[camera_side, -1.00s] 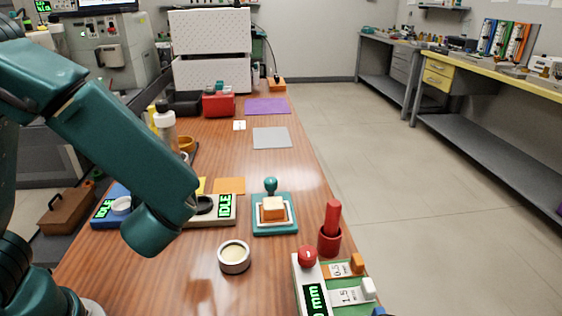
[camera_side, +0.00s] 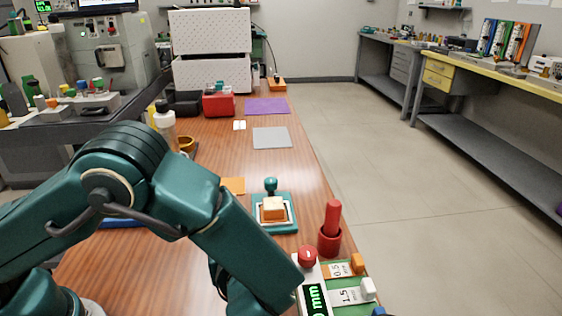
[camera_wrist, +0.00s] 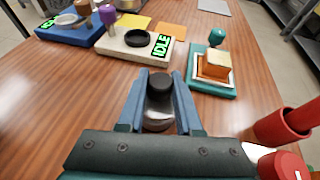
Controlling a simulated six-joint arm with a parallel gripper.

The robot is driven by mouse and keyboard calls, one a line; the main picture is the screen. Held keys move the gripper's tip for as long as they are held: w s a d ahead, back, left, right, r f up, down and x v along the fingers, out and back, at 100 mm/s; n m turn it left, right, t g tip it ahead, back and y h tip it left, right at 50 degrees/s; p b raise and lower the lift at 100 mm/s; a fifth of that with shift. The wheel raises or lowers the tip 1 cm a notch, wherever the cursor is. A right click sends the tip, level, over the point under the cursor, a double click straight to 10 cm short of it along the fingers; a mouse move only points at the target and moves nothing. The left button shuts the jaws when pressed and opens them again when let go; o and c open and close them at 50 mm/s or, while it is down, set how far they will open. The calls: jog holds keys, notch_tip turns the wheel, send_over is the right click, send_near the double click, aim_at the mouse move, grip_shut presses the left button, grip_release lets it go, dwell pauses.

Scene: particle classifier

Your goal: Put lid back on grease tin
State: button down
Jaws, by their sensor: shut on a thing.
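In the wrist view my gripper (camera_wrist: 159,86) has its two blue fingers shut on the dark knob of the lid. The lid (camera_wrist: 157,122) shows as a shiny silver surface below the knob, between the fingers, partly hidden by them. The grease tin is not visible now; in the side view my arm covers the spot where it stood. I cannot tell whether the lid touches the tin. My gripper's fingers are hidden behind my arm in the side view.
A teal press stand with an orange block (camera_side: 273,208) is near. A red cup with a red handle (camera_side: 330,240) and a gauge box (camera_side: 312,280) stand right. A white IDLE device (camera_wrist: 140,44) and a blue IDLE device (camera_wrist: 70,30) lie beyond. Bare wood (camera_wrist: 60,110) shows left.

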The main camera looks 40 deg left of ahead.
jog(key=shift+f, duration=0.55)
jog(key=shift+f, duration=0.4)
jog(key=c, duration=0.6)
grip_release()
